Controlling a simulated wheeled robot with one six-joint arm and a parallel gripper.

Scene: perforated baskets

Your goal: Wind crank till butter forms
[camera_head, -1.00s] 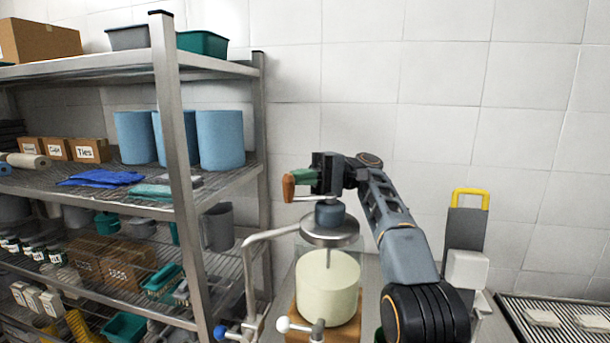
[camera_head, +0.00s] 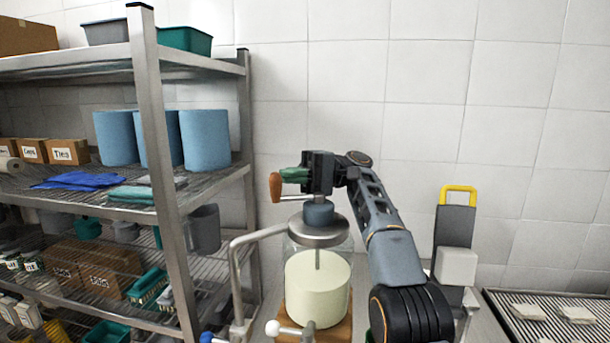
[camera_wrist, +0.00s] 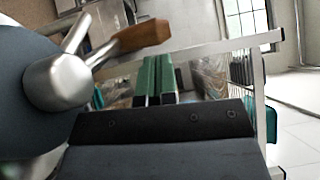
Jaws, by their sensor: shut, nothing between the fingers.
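The glass churn jar (camera_head: 318,278) stands on a wooden base, with pale cream-yellow contents (camera_head: 318,290) in its lower part. A metal lid with a grey-blue gear housing (camera_head: 318,212) tops it. The crank with its wooden handle (camera_head: 275,187) sticks out to the left of the housing. In the wrist view the wooden handle (camera_wrist: 140,36) lies just beyond the green fingertips, up and to the left. My gripper (camera_head: 290,175) has green fingers, pressed together and empty, pointing left beside the handle. They also show in the wrist view (camera_wrist: 156,75). I cannot tell whether they touch the handle.
A metal shelf rack (camera_head: 160,130) with blue canisters (camera_head: 205,140) and boxes stands to the left. A bent metal pipe (camera_head: 238,270) is close to the jar's left. A slotted drainer (camera_head: 550,315) with pale blocks lies at the right. The tiled wall is behind.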

